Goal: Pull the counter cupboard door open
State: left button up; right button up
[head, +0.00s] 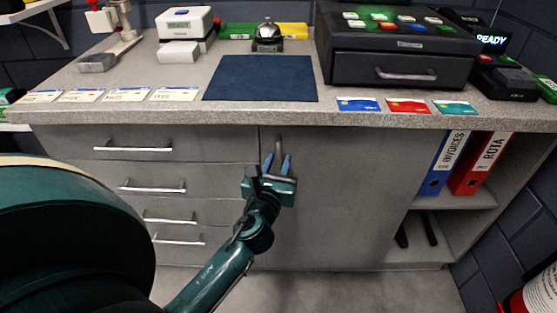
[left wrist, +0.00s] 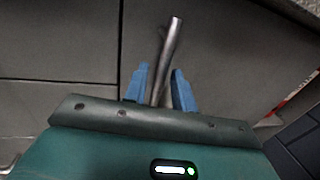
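The counter cupboard door (head: 330,190) is a plain grey panel right of the drawers, and it looks closed. Its vertical metal handle (head: 279,146) is near the door's upper left edge. My left gripper (head: 277,163) is in front of the door at the handle's lower part. In the left wrist view, the handle (left wrist: 171,45) runs down between the two blue fingers of the left gripper (left wrist: 161,84). The fingers are apart, with gaps beside the handle, so it does not look gripped. The handle's lower end is hidden by the gripper. My right gripper is not in view.
Drawers with bar handles (head: 140,149) are left of the door. An open shelf holds a blue binder (head: 440,170) and a red binder (head: 480,170) at right. The counter (head: 225,113) overhangs the door. A red extinguisher-like object (head: 538,295) stands at lower right.

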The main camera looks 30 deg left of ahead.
pick_arm(q)
jog(key=shift+w+a, duration=0.15)
jog(key=shift+w, duration=0.3)
grip_shut()
dwell(0.3)
